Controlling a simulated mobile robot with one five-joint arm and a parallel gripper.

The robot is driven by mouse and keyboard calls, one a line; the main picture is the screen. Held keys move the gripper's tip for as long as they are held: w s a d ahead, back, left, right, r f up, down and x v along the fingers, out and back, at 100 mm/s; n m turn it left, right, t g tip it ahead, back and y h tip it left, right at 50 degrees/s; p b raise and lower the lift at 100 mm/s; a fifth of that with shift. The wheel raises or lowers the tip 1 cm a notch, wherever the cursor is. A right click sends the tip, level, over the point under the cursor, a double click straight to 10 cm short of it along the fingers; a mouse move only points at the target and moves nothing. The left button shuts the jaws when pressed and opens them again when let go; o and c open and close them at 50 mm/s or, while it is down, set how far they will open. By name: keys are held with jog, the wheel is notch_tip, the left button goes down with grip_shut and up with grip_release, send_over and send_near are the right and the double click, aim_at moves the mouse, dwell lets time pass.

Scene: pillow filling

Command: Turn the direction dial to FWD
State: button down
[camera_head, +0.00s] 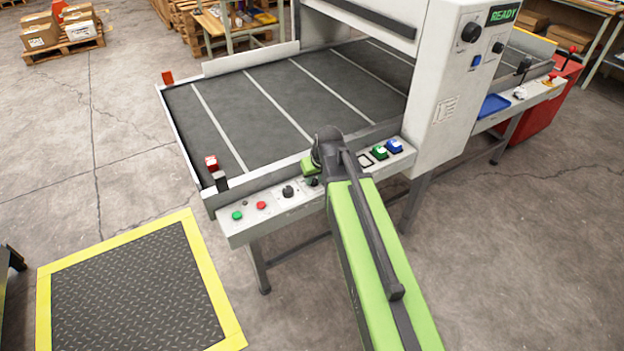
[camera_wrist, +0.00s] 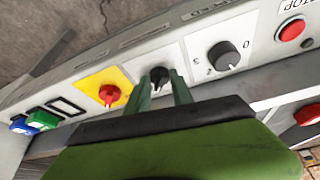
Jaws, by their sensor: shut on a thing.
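A small black dial (camera_wrist: 159,77) sits on a white plate of the control panel, in the middle of the wrist view. I take it to be the direction dial; no FWD lettering is readable, so I cannot tell its setting. My gripper (camera_wrist: 161,82) has its two green fingers on either side of this knob, shut on it. In the head view my gripper (camera_head: 312,177) is down at the panel's front strip, and the dial is mostly hidden by it.
Beside the dial are a larger numbered black dial (camera_wrist: 222,55) and a red knob (camera_wrist: 109,94) on a yellow plate. Green (camera_wrist: 42,120) and blue (camera_wrist: 22,126) buttons and a red button (camera_wrist: 292,30) sit farther along. The conveyor bed (camera_head: 250,110) lies behind the panel.

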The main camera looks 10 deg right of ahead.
jog(key=m, duration=0.2)
jog(key=m+h, duration=0.1)
jog(key=m, duration=0.1)
jog(key=shift+a+h, duration=0.3)
jog(key=shift+w+m+h, duration=0.1)
jog(key=shift+m+h, duration=0.2)
jog(key=shift+m, duration=0.7)
jog(key=shift+d, duration=0.1)
jog(key=c, duration=1.1)
grip_release()
jog(key=shift+r, duration=0.1)
